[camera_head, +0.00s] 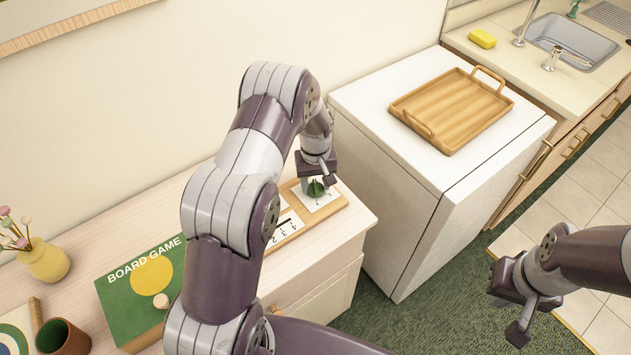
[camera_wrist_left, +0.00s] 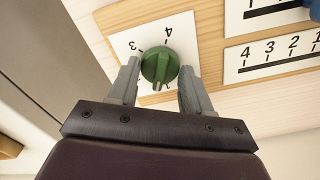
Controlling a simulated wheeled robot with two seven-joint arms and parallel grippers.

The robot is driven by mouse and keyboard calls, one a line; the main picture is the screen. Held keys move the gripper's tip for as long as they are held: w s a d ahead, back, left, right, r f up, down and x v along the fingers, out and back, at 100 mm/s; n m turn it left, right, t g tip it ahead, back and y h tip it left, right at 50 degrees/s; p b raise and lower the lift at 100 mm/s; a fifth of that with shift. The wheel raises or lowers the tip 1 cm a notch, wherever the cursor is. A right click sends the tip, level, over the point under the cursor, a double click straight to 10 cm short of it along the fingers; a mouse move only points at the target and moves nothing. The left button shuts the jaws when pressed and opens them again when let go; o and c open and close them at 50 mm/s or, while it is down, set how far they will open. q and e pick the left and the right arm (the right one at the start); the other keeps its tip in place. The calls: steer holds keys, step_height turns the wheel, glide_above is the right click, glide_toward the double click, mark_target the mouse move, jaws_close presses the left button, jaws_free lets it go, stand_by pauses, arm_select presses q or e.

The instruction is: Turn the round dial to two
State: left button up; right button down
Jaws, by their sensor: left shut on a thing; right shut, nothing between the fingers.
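The round dial (camera_wrist_left: 160,66) is green with a raised ridge and sits on a white plate (camera_wrist_left: 120,44) with black numbers. In the left wrist view, the 3 is at the dial's upper left and the 4 above it; the other marks are mostly hidden by the fingers. The dial also shows in the head view (camera_head: 316,188) under my left gripper (camera_head: 315,182). My left gripper is shut on the dial, one finger at each side. My right gripper (camera_head: 517,322) is shut and empty, over the floor at the lower right.
The wooden panel (camera_head: 340,203) also carries slider scales (camera_wrist_left: 276,57) beside the dial. It lies on a pale cabinet top with a green board game box (camera_head: 120,298) and a yellow vase (camera_head: 45,262). A white appliance (camera_head: 375,110) bearing a wooden tray (camera_head: 452,108) stands close on the right.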

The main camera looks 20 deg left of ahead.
mark_target(315, 185)
arm_select(q)
steer(key=m, duration=0.4)
steer(key=shift+m, duration=2.2)
steer(key=shift+w, duration=0.1)
steer(key=o, duration=1.1)
steer(key=shift+c, duration=0.2)
steer(key=shift+r, duration=0.15)
step_height(315, 185, up, 12)
steer(key=b, duration=0.2)
steer(key=shift+r, duration=0.25)
